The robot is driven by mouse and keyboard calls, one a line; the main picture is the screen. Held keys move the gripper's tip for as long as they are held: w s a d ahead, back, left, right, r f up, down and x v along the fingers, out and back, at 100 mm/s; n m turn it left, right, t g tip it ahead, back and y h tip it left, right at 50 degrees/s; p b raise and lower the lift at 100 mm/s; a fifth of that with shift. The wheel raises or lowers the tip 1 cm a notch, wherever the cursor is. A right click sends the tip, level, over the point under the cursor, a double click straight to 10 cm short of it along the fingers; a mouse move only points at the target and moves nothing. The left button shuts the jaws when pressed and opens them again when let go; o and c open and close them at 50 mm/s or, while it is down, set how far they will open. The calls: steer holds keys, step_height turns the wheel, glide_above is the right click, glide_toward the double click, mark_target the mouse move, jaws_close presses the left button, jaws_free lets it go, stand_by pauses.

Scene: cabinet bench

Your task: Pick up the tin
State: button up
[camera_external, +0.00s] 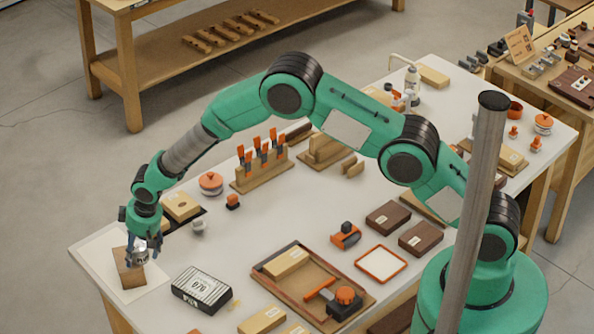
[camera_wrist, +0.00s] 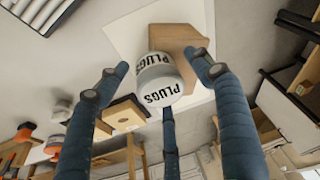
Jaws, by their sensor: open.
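The tin (camera_wrist: 158,82) is a white and grey can marked "PLUGS" in the middle of the wrist view. It lies between the spread fingers of my gripper (camera_wrist: 155,75), which are open, with a gap on both sides. In the external view the tin (camera_external: 139,255) shows as a small grey shape under my gripper (camera_external: 141,240), partly hidden by the fingers. A brown wooden block (camera_external: 130,276) is directly below or behind the tin, on a white sheet (camera_external: 98,256) at the table's left corner.
A striped black-and-white box (camera_external: 202,289) lies to the right of the block. A small white cup (camera_external: 198,226), a wooden box (camera_external: 181,207) and a red-lidded pot (camera_external: 210,182) stand behind. A wooden tray (camera_external: 262,269) holds tools. Bare tabletop lies between.

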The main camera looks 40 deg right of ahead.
mark_target(135, 245)
stand_by(0.5)
steer(key=c, duration=1.3)
steer(key=shift+r, duration=0.2)
steer(key=shift+c, duration=0.2)
steer(key=shift+r, duration=0.55)
step_height(135, 245, up, 2)
steer(key=shift+r, duration=0.1)
steer(key=s+d, duration=0.4)
steer(key=s, duration=0.3)
steer(key=s+d+r, duration=0.1)
steer(key=s+d, duration=0.2)
steer(key=s, duration=0.4)
steer(key=shift+d+r, duration=0.2)
steer(key=shift+d, duration=0.2)
